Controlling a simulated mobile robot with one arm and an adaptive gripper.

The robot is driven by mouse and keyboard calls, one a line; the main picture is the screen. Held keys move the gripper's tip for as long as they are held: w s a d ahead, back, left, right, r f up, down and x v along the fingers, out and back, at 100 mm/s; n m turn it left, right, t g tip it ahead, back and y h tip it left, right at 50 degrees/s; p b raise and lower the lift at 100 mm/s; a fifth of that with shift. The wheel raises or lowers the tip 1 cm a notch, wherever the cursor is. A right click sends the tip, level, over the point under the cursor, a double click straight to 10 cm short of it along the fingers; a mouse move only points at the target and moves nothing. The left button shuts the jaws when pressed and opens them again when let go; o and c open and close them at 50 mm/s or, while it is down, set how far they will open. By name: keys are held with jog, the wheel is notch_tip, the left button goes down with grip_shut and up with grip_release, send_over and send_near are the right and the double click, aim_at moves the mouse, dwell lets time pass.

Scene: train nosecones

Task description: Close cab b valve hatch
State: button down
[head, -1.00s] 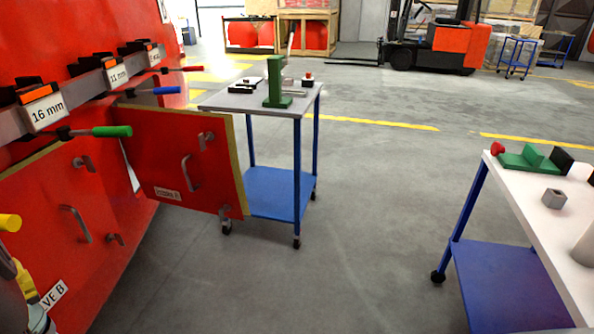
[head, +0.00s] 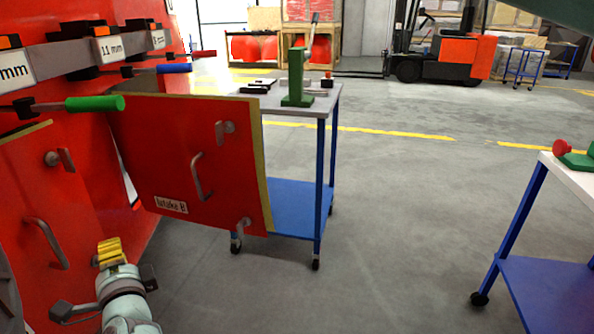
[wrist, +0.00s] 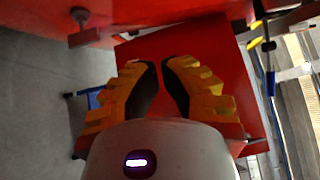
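The red valve hatch (head: 35,195) is at the left of the head view, with a grey handle (head: 47,242) and a latch. Its yellow top edge shows; its label is out of frame, and I cannot tell how far open it stands. A second red hatch labelled "Intake B" (head: 180,150) stands swung out from the red train nose. My gripper (head: 109,250) is in front of and right of the valve hatch's handle, apart from it. In the wrist view my gripper's yellow fingers (wrist: 160,65) converge with tips nearly together and hold nothing; a red panel (wrist: 190,50) lies beyond.
Green (head: 95,104), blue (head: 174,68) and red-handled tools sit on the rack above the hatches. A blue trolley (head: 290,205) stands behind the Intake B hatch. A white-topped table (head: 570,172) is at the right. The floor between is clear.

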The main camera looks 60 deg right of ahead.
aim_at(80, 231)
jog(key=x, duration=0.3)
jog(key=a+x, duration=0.1)
jog(key=x, duration=0.3)
jog(key=a+x, duration=0.1)
jog(key=x, duration=0.2)
jog(key=shift+w+f+b, duration=0.35)
jog(key=shift+w+f, duration=0.05)
jog(key=shift+w, duration=0.2)
jog(key=shift+w+a, duration=0.15)
jog(key=shift+w, duration=0.2)
jog(key=shift+w, duration=0.45)
jog(key=w, duration=0.1)
jog(key=w+a+b, duration=0.1)
jog(key=w, duration=0.1)
jog(key=shift+w+a, duration=0.1)
jog(key=shift+a, duration=0.15)
jog(key=shift+w+a, duration=0.2)
jog(key=shift+w, duration=0.05)
jog(key=shift+f, duration=0.15)
